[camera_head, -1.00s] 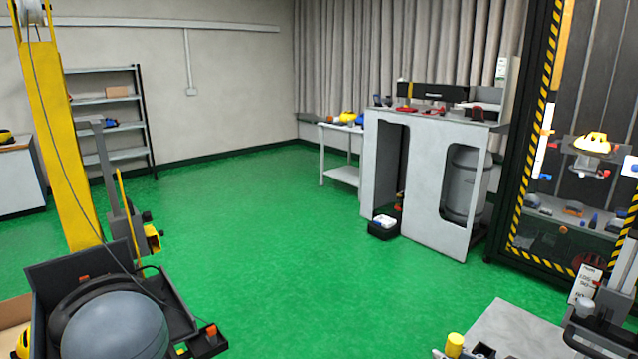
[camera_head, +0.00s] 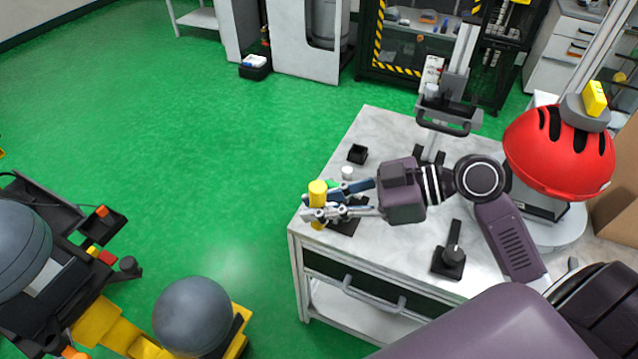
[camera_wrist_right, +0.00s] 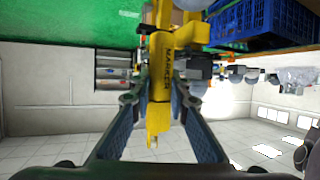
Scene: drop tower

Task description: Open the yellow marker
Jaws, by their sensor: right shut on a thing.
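In the right wrist view the marker (camera_wrist_right: 160,65), with dark lettering, lies between the blue-grey fingers of the right gripper (camera_wrist_right: 158,95). A small pale tip shows at its lower end there; I cannot tell whether it is a cap detail or a bare nib. My left gripper is not in view.
The white table (camera_head: 385,140) has a small black box (camera_head: 357,154), a white round piece (camera_head: 347,172) and a black stand (camera_head: 449,260). A red helmet (camera_head: 560,145) is at the right. Green floor (camera_head: 200,130) is open to the left.

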